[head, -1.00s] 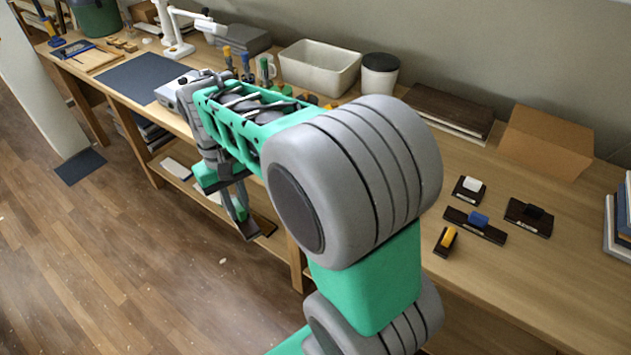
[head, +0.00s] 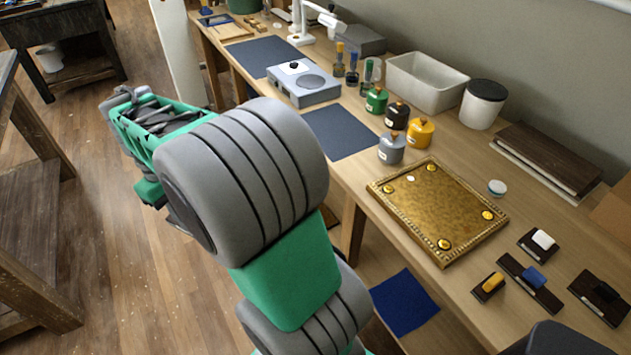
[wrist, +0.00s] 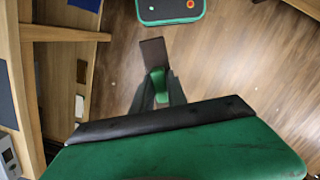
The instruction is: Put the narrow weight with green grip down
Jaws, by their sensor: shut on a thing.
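My gripper (wrist: 159,88) is shut on the narrow weight with the green grip (wrist: 158,78) in the wrist view. The weight's dark, flat plate (wrist: 153,52) sticks out beyond the fingers, over the wood floor. In the head view my arm reaches left, away from the bench. My own arm hides most of the gripper and the weight there.
The bench holds an ornate gold tray (head: 388,189), several knobbed canisters (head: 391,149) and dark blocks with white, blue (head: 533,277), yellow and black grips. A blue mat (head: 341,152) on it is bare. A dark wooden table (head: 35,215) stands at left.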

